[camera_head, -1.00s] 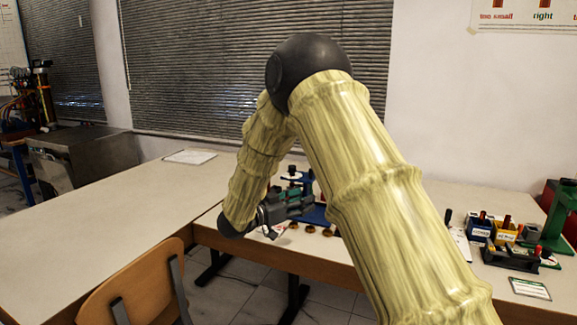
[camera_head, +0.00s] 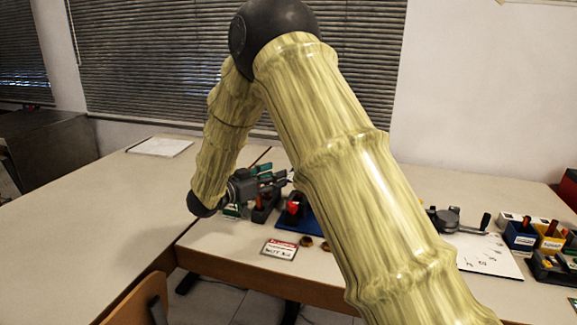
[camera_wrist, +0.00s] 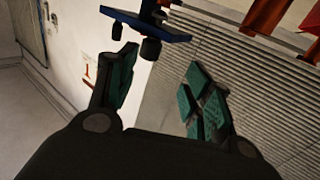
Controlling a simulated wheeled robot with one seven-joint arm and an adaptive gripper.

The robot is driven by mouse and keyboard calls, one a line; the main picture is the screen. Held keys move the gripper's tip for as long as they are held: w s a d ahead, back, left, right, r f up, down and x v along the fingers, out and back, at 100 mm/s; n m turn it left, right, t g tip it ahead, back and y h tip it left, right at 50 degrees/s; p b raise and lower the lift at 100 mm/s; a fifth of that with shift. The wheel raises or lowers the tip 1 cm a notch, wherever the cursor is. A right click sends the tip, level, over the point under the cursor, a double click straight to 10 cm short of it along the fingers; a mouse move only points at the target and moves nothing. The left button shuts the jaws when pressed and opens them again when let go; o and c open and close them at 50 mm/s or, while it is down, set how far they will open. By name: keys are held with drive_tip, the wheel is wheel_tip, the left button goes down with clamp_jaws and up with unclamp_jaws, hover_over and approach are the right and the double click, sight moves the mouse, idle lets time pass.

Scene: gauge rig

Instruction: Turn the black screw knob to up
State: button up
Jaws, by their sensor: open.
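A black knob (camera_wrist: 150,48) shows in the wrist view, on the underside of a blue plate (camera_wrist: 150,25), with a smaller black part to its left. Whether this is the screw knob of the task I cannot tell for sure. My gripper (camera_wrist: 162,60) is open, with its teal-padded fingers spread and nothing between them. The knob shows just beyond and between the fingertips, apparently apart from them. In the head view my gripper (camera_head: 268,178) is over the table near a blue base (camera_head: 308,222). My arm hides much of the rig there, and I cannot make out the knob.
A red-topped sign card (camera_head: 279,249) lies at the front of the table (camera_head: 215,245). Small brown round parts (camera_head: 306,241) are beside it. A white board (camera_head: 480,255) with a black crank-like part and several small bins (camera_head: 520,236) stand right. The left table (camera_head: 90,220) is mostly clear.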

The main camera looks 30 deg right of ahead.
drive_tip(key=d, duration=0.8)
drive_tip(key=shift+w+d+r, duration=0.25)
drive_tip(key=shift+d, duration=0.05)
drive_tip(key=shift+s+d+r, duration=0.15)
drive_tip(key=shift+d, duration=0.15)
drive_tip(key=shift+s+d+r, duration=0.25)
drive_tip(key=shift+s+r, duration=0.05)
drive_tip(key=shift+w+d+f, duration=0.1)
drive_tip(key=shift+w+f, duration=0.2)
drive_tip(key=shift+w, duration=0.05)
drive_tip(key=shift+s+r, duration=0.2)
drive_tip(key=shift+c, duration=1.3)
drive_tip(key=c, duration=0.8)
